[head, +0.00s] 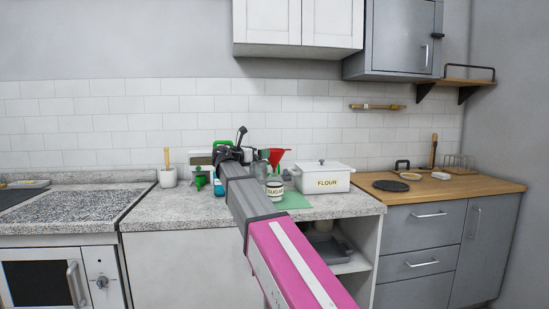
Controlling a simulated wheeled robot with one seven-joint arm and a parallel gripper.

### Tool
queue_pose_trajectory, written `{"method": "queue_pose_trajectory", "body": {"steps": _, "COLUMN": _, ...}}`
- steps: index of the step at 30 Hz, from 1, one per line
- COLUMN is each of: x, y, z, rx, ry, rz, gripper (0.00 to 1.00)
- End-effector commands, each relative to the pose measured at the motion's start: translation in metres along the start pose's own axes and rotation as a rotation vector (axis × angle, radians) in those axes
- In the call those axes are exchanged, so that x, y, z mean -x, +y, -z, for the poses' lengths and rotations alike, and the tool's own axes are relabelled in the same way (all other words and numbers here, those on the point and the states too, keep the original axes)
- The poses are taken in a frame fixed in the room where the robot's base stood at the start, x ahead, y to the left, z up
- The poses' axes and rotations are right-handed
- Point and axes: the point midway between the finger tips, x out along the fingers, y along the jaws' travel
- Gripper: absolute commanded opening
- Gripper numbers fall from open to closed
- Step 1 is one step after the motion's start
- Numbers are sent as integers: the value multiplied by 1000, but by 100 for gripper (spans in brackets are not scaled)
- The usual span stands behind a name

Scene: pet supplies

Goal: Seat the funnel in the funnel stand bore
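A red funnel-shaped thing (276,156) shows at the back of the speckled counter, right of my arm's end; its lower part is partly hidden. A small green thing (200,179), perhaps also funnel-shaped, is left of my arm. I cannot pick out the funnel stand or its bore; the arm hides part of that area. My gripper (227,151) is at the far end of my pink and grey arm, over the counter among the objects. Its fingers are too small and covered to tell whether they are open or hold anything.
A SUGAR jar (274,190) and green mat (294,201) lie right of my arm, with a white FLOUR box (324,179) beyond. A white mortar with pestle (168,177) stands left. The counter's front left (160,212) is clear. Cabinets (298,25) hang above.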

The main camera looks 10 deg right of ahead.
Motion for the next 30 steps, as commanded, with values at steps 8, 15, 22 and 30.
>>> {"method": "queue_pose_trajectory", "body": {"steps": 8, "x": -34, "y": 0, "z": 0, "rx": -1, "ry": 1, "rz": 0, "gripper": 100}}
{"method": "queue_pose_trajectory", "body": {"steps": 15, "x": -55, "y": -1, "z": 3, "rx": -1, "ry": 1, "rz": 1, "gripper": 100}}
{"method": "queue_pose_trajectory", "body": {"steps": 22, "x": -84, "y": -2, "z": 4, "rx": -1, "ry": 1, "rz": 0, "gripper": 100}}
{"method": "queue_pose_trajectory", "body": {"steps": 30, "x": -85, "y": -2, "z": 4, "rx": -1, "ry": 1, "rz": -1, "gripper": 90}}
